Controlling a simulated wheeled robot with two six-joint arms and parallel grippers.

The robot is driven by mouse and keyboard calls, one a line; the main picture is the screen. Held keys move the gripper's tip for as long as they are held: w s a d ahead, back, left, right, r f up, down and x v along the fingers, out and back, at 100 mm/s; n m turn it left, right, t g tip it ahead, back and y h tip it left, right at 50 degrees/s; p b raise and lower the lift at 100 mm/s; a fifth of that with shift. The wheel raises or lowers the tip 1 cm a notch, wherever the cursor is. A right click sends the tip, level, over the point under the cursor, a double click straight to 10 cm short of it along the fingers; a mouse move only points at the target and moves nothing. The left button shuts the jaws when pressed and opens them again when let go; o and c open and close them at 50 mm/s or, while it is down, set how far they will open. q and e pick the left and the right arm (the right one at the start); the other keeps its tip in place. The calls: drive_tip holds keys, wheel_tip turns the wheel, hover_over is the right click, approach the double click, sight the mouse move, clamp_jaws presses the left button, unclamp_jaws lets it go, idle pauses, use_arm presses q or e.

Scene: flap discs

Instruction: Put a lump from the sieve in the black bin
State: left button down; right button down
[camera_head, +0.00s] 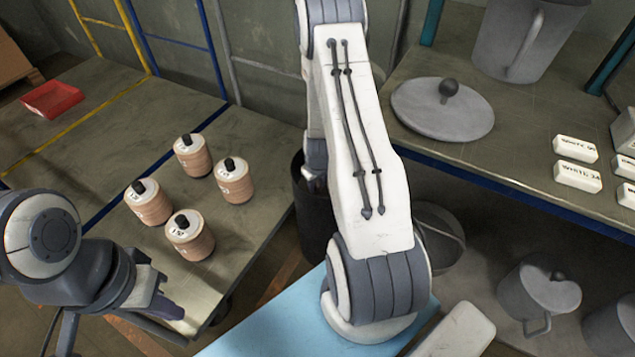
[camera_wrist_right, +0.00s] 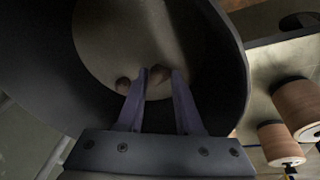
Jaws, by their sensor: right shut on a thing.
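The black bin (camera_head: 318,225) stands on the floor between the two benches, partly hidden behind my right arm. Its dark inner wall (camera_wrist_right: 215,45) and pale round bottom fill much of the right wrist view. I cannot identify the sieve.
Several pinkish-brown canisters (camera_head: 232,181) with black knobs stand on the left bench; a red tray (camera_head: 52,99) lies at its far end. The right bench holds a grey lid (camera_head: 443,108), a large grey jug (camera_head: 527,38) and white labelled blocks (camera_head: 577,176). A grey bowl-like vessel (camera_head: 441,240) is beneath.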

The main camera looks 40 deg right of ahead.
drive_tip(key=c, duration=0.6)
unclamp_jaws()
drive_tip(key=shift+o, duration=0.2)
drive_tip(key=p+v, duration=0.7)
drive_tip(key=v, duration=0.6)
drive_tip(key=a+r+n+y, duration=0.1)
drive_tip(key=a+r+n, duration=0.1)
drive_tip(key=a+r, duration=0.5)
drive_tip(key=a+r+n+y, duration=0.1)
drive_tip(key=a+r, duration=0.3)
drive_tip(key=a, duration=0.7)
drive_tip(key=s+a+r+n, duration=0.1)
drive_tip(key=s+a+r, duration=0.2)
drive_tip(key=s, duration=0.3)
drive_tip(key=s+a+r+n+g, duration=0.1)
drive_tip(key=s+a+r+n, duration=0.1)
drive_tip(key=s+a+r, duration=0.2)
drive_tip(key=s+a+r+n+g, duration=0.1)
drive_tip(key=s+a+r+n, duration=0.1)
drive_tip(key=s+a, duration=0.4)
drive_tip(key=s+r, duration=0.1)
drive_tip(key=s, duration=0.1)
drive_tip(key=shift+s+r+y, duration=0.2)
drive_tip(key=shift+s+y, duration=0.1)
drive_tip(key=shift+s, duration=0.05)
